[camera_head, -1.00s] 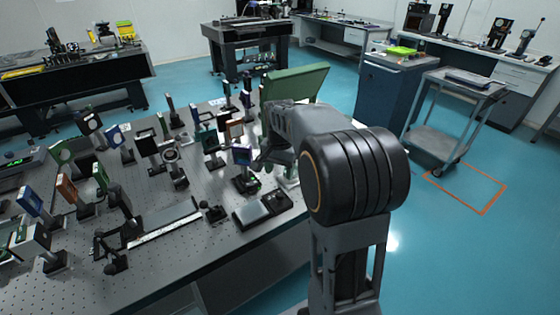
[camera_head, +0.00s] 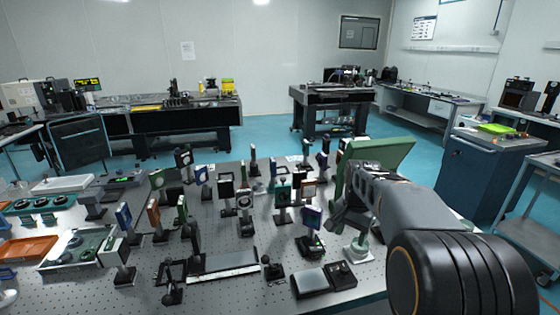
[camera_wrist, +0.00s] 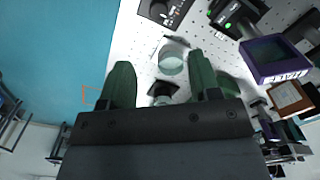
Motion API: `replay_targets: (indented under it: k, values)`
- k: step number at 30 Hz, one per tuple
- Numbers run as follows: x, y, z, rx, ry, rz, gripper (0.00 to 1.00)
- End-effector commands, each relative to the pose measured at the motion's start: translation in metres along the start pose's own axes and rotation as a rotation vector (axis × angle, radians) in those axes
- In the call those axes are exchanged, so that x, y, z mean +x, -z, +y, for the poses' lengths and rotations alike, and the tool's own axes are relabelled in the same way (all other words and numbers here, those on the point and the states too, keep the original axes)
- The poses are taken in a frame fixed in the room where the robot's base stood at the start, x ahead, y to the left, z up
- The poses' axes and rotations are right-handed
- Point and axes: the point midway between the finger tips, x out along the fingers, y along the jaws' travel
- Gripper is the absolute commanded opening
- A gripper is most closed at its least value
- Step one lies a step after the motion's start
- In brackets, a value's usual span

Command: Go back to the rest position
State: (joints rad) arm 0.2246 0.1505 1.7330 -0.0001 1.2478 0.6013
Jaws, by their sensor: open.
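My gripper (camera_wrist: 160,72) is open in the wrist view, with its two dark green fingers apart. It points down over the perforated optical table (camera_head: 215,292). A clear round piece (camera_wrist: 172,62) and a small post on a dark base (camera_wrist: 162,92) show between the fingers, and I see neither finger touching them. In the head view my gripper (camera_head: 345,215) is above the table's right end, partly hidden by my own wrist. A white round-based stand (camera_head: 357,250) is just below it.
Mounted optics crowd the table, including a purple-framed one (camera_head: 312,218) left of my gripper. A black control box (camera_head: 342,276) lies near the front edge. A blue cabinet (camera_head: 485,180) stands right, past open blue floor.

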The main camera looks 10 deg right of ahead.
Motion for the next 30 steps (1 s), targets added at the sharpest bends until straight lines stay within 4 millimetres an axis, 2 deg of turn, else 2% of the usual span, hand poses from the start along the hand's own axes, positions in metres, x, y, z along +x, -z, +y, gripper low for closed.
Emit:
replay_targets:
  k: [2,3,5,12,18,23,30]
  values:
    - [0.009,0.000,0.000,-0.079,0.005,0.007,0.57]
    - [0.020,-0.006,0.004,-0.137,0.002,0.001,0.57]
    - [0.027,-0.020,0.010,-0.232,0.008,0.011,0.57]
    - [0.036,-0.104,0.034,-0.609,0.054,0.120,0.57]
    - [0.040,-0.157,0.052,-0.772,0.090,0.207,0.57]
    - [0.036,-0.177,0.058,-0.808,0.114,0.250,0.57]
    - [0.025,-0.182,0.055,-0.831,0.135,0.287,0.57]
